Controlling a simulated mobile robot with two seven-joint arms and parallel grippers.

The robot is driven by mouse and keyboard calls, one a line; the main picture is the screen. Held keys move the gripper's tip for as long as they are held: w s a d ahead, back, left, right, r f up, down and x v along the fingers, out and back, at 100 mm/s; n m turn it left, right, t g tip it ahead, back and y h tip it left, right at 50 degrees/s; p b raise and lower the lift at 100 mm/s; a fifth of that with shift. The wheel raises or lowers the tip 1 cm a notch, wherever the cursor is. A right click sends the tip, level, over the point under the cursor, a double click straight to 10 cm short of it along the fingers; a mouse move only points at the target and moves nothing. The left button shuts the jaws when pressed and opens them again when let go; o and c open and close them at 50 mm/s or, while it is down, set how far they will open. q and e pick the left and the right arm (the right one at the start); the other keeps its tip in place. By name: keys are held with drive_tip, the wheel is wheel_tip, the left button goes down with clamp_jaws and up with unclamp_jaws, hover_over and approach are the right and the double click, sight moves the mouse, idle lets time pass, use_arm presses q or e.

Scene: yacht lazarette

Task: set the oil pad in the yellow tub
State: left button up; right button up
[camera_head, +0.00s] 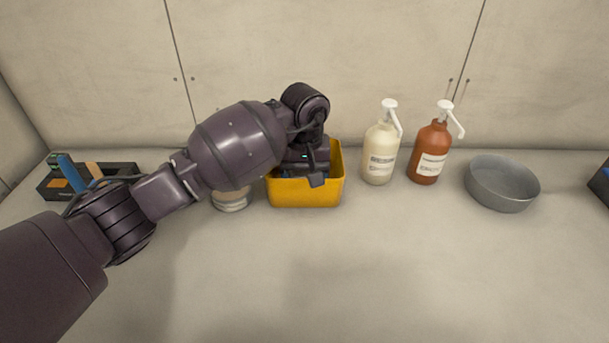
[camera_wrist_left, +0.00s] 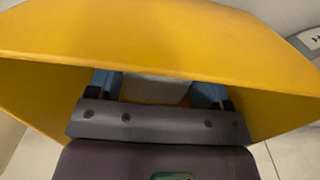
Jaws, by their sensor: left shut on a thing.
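The yellow tub (camera_head: 305,196) stands on the counter near the back wall. Its yellow wall (camera_wrist_left: 160,35) fills much of the left wrist view. My left gripper (camera_wrist_left: 157,90) reaches down into the tub from above. Its blue-tipped fingers are shut on a pale whitish thing, which looks like the oil pad (camera_wrist_left: 154,90). Only a small part of the pad shows between the fingers. In the head view the fingers and pad are hidden by the tub and my gripper body. I cannot tell whether the pad touches the tub floor. My right gripper is not in view.
A cream pump bottle (camera_head: 380,155) and a brown pump bottle (camera_head: 429,157) stand right of the tub. A grey round basin (camera_head: 502,190) is farther right. A jar (camera_head: 231,203) is partly behind my arm. A dark caddy (camera_head: 55,187) is at left. The front counter is clear.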

use_arm(q)
drive_tip(key=shift+r, duration=0.15)
drive_tip(key=o, duration=0.4)
drive_tip(key=shift+f, duration=0.25)
drive_tip(key=o, duration=0.5)
drive_tip(key=shift+r, duration=0.1)
drive_tip(key=shift+r, duration=0.55)
wheel_tip(320, 180, up, 11)
drive_tip(key=p, duration=0.1)
